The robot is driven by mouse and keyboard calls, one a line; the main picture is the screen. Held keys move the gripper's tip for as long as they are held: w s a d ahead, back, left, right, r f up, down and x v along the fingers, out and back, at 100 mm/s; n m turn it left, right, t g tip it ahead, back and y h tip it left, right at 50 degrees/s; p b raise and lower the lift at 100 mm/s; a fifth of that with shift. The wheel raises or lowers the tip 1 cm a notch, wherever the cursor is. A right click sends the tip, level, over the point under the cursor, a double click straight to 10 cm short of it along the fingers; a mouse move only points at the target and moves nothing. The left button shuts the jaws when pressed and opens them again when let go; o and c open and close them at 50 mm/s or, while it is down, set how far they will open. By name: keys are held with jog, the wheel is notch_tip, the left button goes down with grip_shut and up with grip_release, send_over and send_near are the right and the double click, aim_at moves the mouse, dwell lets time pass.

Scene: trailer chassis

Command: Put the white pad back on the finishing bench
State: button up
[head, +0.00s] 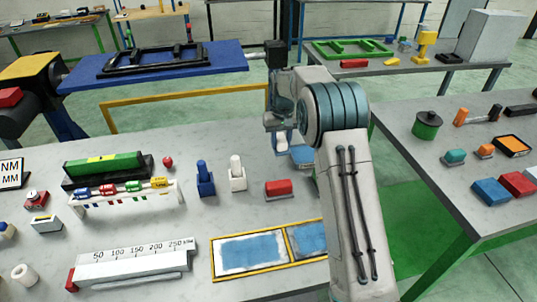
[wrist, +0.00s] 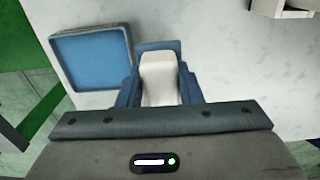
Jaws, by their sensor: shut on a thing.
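My gripper (head: 282,140) is over the right rear part of the grey near bench (head: 225,195). Its blue fingers (wrist: 158,82) are shut on the white pad (wrist: 160,78), seen between them in the wrist view. In the head view the white pad (head: 281,143) shows small below my gripper, partly hidden by it. I cannot tell whether the pad touches the bench top. A blue square block (wrist: 92,58) lies beside the fingers on the bench; in the head view it (head: 303,155) is partly hidden by my arm. No label shows which bench is the finishing bench.
A red block (head: 279,188), white bottle-shaped piece (head: 236,174) and blue one (head: 205,179) stand nearby. A yellow-framed tray (head: 262,268) lies in front. The right bench (head: 425,165) holds a green can (head: 427,125) and several coloured blocks. A green-floored gap separates the benches.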

jog(key=a, duration=0.1)
jog(key=a+f, duration=0.2)
jog(key=a, duration=0.1)
jog(key=shift+f+p, duration=0.25)
jog(key=shift+p, duration=0.1)
notch_tip(320, 180, down, 3)
jog(key=shift+s+d+f+p, duration=0.1)
jog(key=shift+p, duration=0.5)
jog(key=shift+f, duration=0.35)
jog(key=shift+f, duration=0.2)
jog(key=o, duration=1)
jog(key=shift+r, duration=0.15)
